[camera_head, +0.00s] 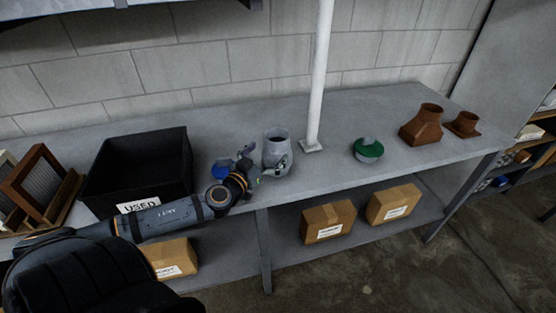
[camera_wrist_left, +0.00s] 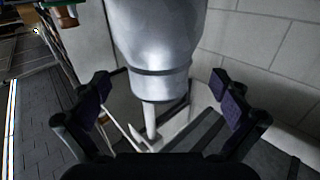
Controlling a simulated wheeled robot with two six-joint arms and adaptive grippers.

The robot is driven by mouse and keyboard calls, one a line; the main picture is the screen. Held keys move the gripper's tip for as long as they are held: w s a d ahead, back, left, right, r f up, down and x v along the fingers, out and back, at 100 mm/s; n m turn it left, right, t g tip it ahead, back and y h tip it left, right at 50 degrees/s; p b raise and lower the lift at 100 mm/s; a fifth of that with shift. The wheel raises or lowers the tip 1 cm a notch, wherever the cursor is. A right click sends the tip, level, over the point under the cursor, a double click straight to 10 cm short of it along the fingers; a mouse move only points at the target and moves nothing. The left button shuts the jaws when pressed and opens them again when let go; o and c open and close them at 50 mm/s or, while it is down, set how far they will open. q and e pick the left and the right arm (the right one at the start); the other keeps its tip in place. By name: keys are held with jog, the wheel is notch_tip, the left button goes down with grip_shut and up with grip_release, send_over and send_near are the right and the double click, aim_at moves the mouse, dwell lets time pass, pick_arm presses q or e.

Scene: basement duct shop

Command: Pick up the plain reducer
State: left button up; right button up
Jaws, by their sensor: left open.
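The plain reducer (camera_head: 277,148) is a grey metal piece with an open round top and a wider body, upright on the grey bench, left of the white post. My left gripper (camera_head: 266,164) is open at the reducer's near left side, with one finger in front of its lower body. In the left wrist view the reducer (camera_wrist_left: 160,45) lies between and beyond the two spread fingers (camera_wrist_left: 162,97), with a gap showing on both sides. My right gripper is not in view.
A black bin marked USED (camera_head: 100,190) stands left, beside framed filters (camera_head: 35,185). A blue thing (camera_head: 221,170) is partly hidden by my wrist. Right of the post (camera_head: 320,75) are a green-banded grey piece (camera_head: 368,150) and two rust-brown fittings (camera_head: 422,127). Boxes (camera_head: 328,221) sit below.

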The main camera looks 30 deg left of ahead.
aim_at(283, 138)
pick_arm(q)
jog(key=w, duration=0.4)
jog(key=shift+w+r+p, duration=0.2)
jog(key=shift+p, duration=0.15)
jog(key=shift+w+f, duration=0.1)
jog(key=shift+w, duration=0.15)
jog(key=shift+f, duration=0.1)
jog(key=c, duration=1.6)
jog(key=shift+c, duration=1)
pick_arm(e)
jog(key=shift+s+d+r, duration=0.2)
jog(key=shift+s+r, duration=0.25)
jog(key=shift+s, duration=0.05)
